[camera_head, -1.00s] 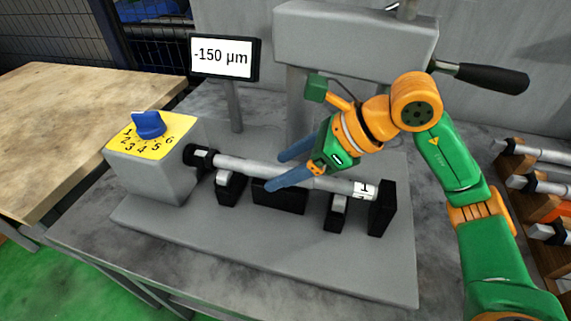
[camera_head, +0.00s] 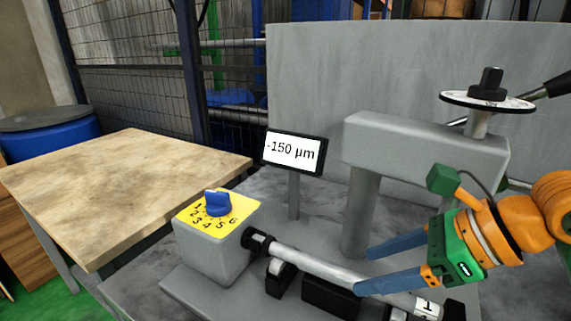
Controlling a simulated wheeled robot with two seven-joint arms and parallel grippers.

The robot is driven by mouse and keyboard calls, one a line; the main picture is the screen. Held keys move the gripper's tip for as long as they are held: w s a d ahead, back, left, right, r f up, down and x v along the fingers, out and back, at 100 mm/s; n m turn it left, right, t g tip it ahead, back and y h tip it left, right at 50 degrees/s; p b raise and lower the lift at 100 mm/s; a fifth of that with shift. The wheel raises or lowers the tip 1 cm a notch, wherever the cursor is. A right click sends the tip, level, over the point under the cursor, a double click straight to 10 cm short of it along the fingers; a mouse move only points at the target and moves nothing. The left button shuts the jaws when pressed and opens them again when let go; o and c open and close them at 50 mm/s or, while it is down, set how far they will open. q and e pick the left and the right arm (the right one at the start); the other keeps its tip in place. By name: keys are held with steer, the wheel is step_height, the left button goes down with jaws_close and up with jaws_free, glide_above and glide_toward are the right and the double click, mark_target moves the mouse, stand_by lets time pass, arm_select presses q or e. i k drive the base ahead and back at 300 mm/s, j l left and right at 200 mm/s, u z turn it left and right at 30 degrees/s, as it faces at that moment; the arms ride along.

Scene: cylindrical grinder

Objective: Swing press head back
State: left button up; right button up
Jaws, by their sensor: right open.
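The press head (camera_head: 425,140) is a grey block on a thick post, standing behind the shaft. A round white dial with a black knob (camera_head: 487,88) sits on top of its right end. A dark lever handle (camera_head: 557,84) shows at the right edge, partly cut off. My right gripper (camera_head: 362,270) is open and empty, its two blue fingers pointing left over the grey shaft (camera_head: 325,267). I cannot tell whether the fingers touch the shaft. The shaft lies horizontally on dark supports, with a white label at its right end. My left gripper is out of view.
The display (camera_head: 294,152) reads -150 µm. A grey box with a yellow plate and blue knob (camera_head: 217,203) stands left of the shaft. A wooden table (camera_head: 120,190) is at the left, with a bare top. A grey wall panel (camera_head: 400,75) stands behind the machine.

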mark_target(405, 150)
steer(key=k+j, duration=0.3)
steer(key=k, duration=0.15)
steer(key=k+j, duration=0.25)
steer(key=k, duration=0.15)
steer(key=k+j, duration=0.3)
steer(key=k, duration=0.15)
